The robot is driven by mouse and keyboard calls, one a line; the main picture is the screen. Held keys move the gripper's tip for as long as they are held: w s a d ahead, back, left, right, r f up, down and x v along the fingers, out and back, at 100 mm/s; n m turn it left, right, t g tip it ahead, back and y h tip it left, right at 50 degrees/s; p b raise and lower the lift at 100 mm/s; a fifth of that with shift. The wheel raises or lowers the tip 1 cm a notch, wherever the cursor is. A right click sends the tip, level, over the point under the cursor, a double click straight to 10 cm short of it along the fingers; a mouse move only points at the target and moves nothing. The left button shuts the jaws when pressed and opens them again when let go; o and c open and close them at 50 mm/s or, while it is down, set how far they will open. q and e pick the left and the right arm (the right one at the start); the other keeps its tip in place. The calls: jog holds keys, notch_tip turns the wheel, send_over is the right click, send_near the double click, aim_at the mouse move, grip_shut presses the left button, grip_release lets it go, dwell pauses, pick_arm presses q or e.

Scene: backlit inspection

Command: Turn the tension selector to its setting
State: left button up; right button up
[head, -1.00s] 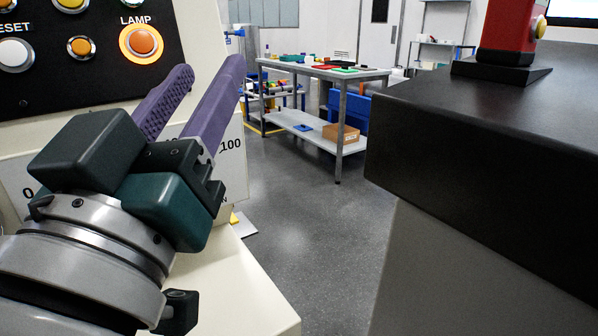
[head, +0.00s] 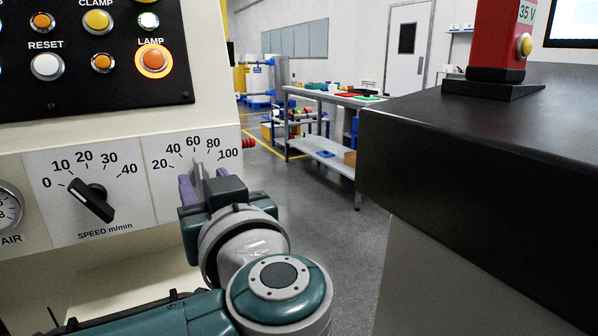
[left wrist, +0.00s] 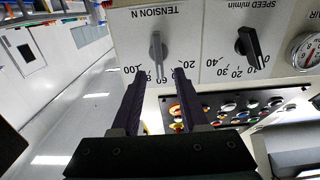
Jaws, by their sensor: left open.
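The tension selector (left wrist: 156,48) is a grey bar knob on a white plate marked TENSION N. In the left wrist view, which shows the panel upside down, its bar points to about 60. My left gripper (left wrist: 158,73) is open, with its two dark purple fingers pointing at the panel. The knob shows in the gap between the fingertips; contact cannot be told. In the head view my left gripper (head: 203,176) is in front of the tension scale and hides most of the selector (head: 198,164). My right gripper is out of view.
The black speed selector (head: 92,203) is left of the tension plate, pointing near 0. The button panel (head: 90,50) is above, and an air gauge (head: 8,208) is at far left. A black-topped counter (head: 470,140) stands right. A grey workbench (head: 335,98) is behind, across open floor.

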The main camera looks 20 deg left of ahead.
aim_at(201, 173)
pick_arm(q)
jog(key=shift+x, duration=1.75)
grip_shut()
